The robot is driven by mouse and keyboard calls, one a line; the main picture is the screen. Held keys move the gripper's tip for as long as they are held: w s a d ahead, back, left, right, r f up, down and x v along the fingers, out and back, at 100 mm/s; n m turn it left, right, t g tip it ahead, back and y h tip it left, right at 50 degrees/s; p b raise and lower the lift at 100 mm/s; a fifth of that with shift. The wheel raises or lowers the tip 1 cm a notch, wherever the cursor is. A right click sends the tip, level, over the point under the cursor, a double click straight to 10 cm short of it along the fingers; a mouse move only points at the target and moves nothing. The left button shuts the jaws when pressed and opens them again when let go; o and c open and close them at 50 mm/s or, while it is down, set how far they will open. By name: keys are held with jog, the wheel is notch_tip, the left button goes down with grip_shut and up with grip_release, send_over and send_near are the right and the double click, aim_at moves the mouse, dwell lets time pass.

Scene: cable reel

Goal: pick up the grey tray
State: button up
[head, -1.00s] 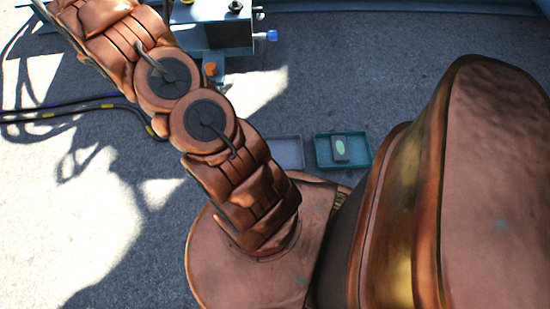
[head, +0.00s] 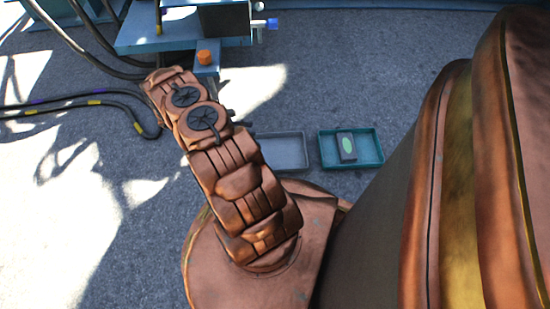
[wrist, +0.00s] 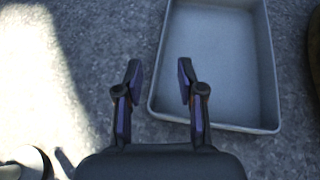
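The grey tray (head: 292,152) is a shallow, empty rectangular tray on the ground, partly behind my arm in the head view. In the wrist view the grey tray (wrist: 222,62) fills the upper right, its near and left walls clearly visible. My gripper (wrist: 159,72) is open with nothing between its fingers. How high the fingers are above the tray I cannot tell. My gripper is hidden in the head view.
A teal tray (head: 372,158) holding a dark block (head: 346,146) with a green oval lies just right of the grey tray. A blue bench (head: 185,32) with an orange knob (head: 205,57) stands at the top. Black cables (head: 75,105) lie at the left.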

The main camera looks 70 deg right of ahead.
jog(key=shift+s+d+f, duration=0.1)
jog(key=shift+s+f, duration=0.15)
jog(key=shift+f, duration=0.2)
jog(key=shift+s+d+f, duration=0.1)
jog(key=shift+s+f, duration=0.15)
jog(key=shift+f, duration=0.2)
jog(key=b, duration=0.4)
send_over(266, 139)
jog(key=shift+w+a+f, duration=0.15)
jog(key=shift+w+f, duration=0.05)
jog(key=shift+f, duration=0.6)
jog(key=shift+w+a+f, duration=0.1)
jog(key=shift+w+f, duration=0.05)
jog(key=shift+f, duration=0.6)
jog(key=shift+s+d+f, duration=0.1)
jog(key=shift+s+d, duration=0.2)
grip_shut()
